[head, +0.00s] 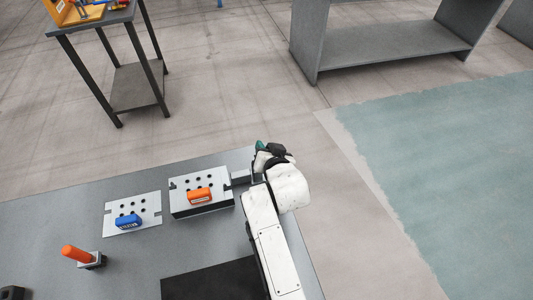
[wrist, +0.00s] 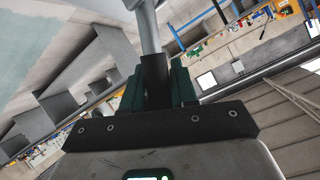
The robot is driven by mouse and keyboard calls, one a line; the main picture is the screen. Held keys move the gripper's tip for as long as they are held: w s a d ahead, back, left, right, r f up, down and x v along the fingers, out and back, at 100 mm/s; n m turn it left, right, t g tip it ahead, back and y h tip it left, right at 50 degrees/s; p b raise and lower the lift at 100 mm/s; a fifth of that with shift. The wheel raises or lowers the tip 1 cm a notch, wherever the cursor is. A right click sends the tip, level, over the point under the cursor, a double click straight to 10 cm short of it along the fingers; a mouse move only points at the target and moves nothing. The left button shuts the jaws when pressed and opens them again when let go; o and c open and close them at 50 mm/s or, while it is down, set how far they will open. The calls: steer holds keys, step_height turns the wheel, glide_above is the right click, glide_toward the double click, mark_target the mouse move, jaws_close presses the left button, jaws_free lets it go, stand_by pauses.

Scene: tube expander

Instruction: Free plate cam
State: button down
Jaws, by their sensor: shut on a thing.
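My gripper (wrist: 160,90) has green fingers shut on the black grip of a grey bar (wrist: 147,28), which runs up out of the wrist view. In the head view my gripper (head: 262,148) is at the back right edge of the table, just right of a pale holed plate (head: 180,184) on a dark block. A small grey piece (head: 240,177) lies between that block and my arm. An orange part (head: 200,195) sits on the holed plate. What the bar joins to is hidden behind my arm, so I cannot tell whether it is the plate cam's lever.
A second holed plate (head: 148,209) with a blue part (head: 128,222) lies left on the grey table (head: 60,215). An orange handle (head: 76,254) stands in a small base at front left. A black mat (head: 205,282) lies in front. A dark side table (head: 120,20) stands behind.

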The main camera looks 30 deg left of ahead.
steer(key=shift+s+a+r+n+t+h+b, duration=0.2)
steer(key=shift+s+a+n+t+h+b, duration=0.3)
steer(key=shift+s+a+n+t+b, duration=0.45)
steer(key=shift+w+d+g, duration=0.15)
steer(key=shift+d+g, duration=0.1)
steer(key=c, duration=1)
jaws_free()
steer(key=shift+o, duration=0.2)
steer(key=shift+r, duration=0.1)
steer(key=v, duration=1)
steer(key=shift+s+d+r, duration=0.15)
steer(key=shift+s+d, duration=0.05)
steer(key=shift+s, duration=0.1)
